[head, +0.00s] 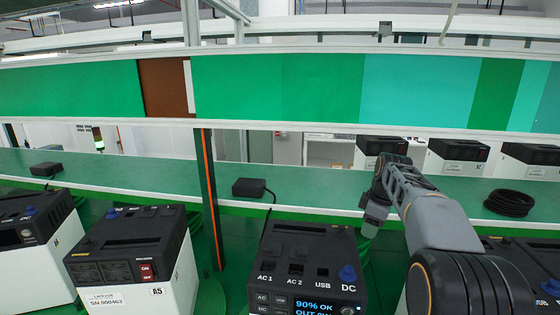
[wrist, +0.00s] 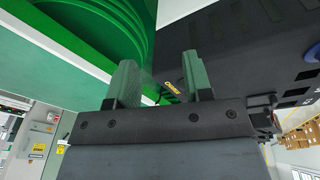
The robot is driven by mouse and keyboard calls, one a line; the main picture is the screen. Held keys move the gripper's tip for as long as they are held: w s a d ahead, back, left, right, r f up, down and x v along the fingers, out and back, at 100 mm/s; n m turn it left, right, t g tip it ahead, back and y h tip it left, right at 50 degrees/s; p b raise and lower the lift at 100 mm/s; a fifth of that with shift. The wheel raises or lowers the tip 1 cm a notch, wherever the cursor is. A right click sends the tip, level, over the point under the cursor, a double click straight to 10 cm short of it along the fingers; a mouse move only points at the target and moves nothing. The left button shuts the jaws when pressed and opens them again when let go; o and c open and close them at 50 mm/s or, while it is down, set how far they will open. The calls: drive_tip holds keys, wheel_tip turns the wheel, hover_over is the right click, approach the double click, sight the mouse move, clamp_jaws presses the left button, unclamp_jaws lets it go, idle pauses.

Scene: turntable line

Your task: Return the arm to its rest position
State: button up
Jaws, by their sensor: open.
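My arm reaches in from the lower right of the head view, over the power units and toward the green shelf. My gripper (head: 374,215) is at its end, hanging just in front of the shelf's edge and to the right of the unit with the lit screen. In the wrist view my gripper (wrist: 160,84) shows two green fingers set apart with nothing between them. A dark surface and a green ribbed part lie beyond the fingers.
The unit with the lit screen (head: 305,262) stands at front centre, beside unit A5 (head: 135,250). On the green shelf (head: 120,172) lie a black adapter (head: 250,187), another adapter (head: 46,169) and a coiled black cable (head: 509,203). More units (head: 458,152) stand behind. A post (head: 207,190) rises left of centre.

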drive_tip(key=s+a+r+m+t+h, duration=0.1)
drive_tip(key=s+a+m, duration=0.25)
drive_tip(key=s, duration=0.35)
drive_tip(key=s+a+r+m+t, duration=0.15)
drive_tip(key=s+m, duration=0.25)
drive_tip(key=s, duration=0.4)
drive_tip(key=s+a+f+m+b, duration=0.1)
drive_tip(key=s+a+f+m, duration=0.2)
drive_tip(key=s+f, duration=0.6)
drive_tip(key=shift+s+a+f+m+t, duration=0.25)
drive_tip(key=shift+s+f+m+t, duration=0.15)
drive_tip(key=shift+m, duration=0.35)
drive_tip(key=shift+c, duration=0.2)
